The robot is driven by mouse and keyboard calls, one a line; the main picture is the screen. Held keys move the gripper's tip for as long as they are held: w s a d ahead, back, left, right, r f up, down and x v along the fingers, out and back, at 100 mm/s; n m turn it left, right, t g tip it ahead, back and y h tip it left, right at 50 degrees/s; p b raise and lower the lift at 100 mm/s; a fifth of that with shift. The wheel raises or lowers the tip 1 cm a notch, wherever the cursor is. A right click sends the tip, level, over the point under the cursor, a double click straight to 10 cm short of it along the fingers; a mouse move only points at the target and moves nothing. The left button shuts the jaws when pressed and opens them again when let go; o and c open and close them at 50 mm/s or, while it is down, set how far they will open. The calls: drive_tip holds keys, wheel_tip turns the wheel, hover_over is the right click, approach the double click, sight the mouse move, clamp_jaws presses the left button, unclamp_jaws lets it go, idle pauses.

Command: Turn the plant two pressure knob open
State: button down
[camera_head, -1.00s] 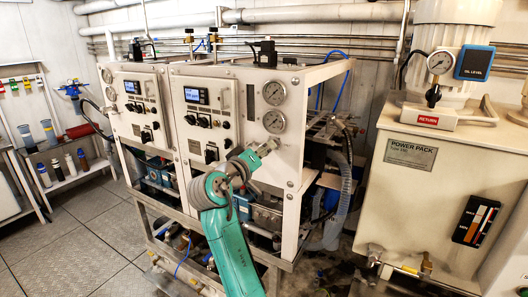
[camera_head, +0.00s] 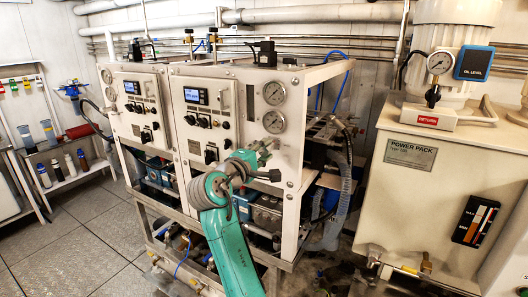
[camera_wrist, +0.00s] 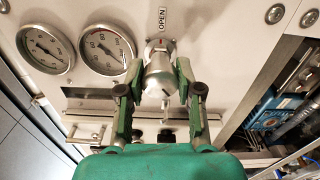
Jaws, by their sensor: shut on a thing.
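The pressure knob (camera_wrist: 160,78) is a silver, tapered metal knob on the pale front panel of the right-hand plant unit (camera_head: 236,108). An "OPEN" label (camera_wrist: 163,19) sits just above it in the wrist view, with a small red mark at the knob's base close to the label. My gripper (camera_wrist: 160,70) is shut on the knob, one finger on each side. In the head view, my gripper (camera_head: 262,152) is at the panel's lower right, below the two gauges, and covers the knob there.
Two round gauges (camera_wrist: 104,48) (camera_wrist: 45,48) sit beside the knob in the wrist view. A metal frame post and an open bay with hoses (camera_head: 340,150) lie right of the panel. The power pack (camera_head: 425,190) stands further right. Floor is clear at left.

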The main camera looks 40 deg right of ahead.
drive_tip(key=shift+n, duration=0.6)
drive_tip(key=c, duration=0.7)
unclamp_jaws()
drive_tip(key=shift+c, duration=0.2)
drive_tip(key=shift+a, duration=0.1)
drive_tip(key=v, duration=1.2)
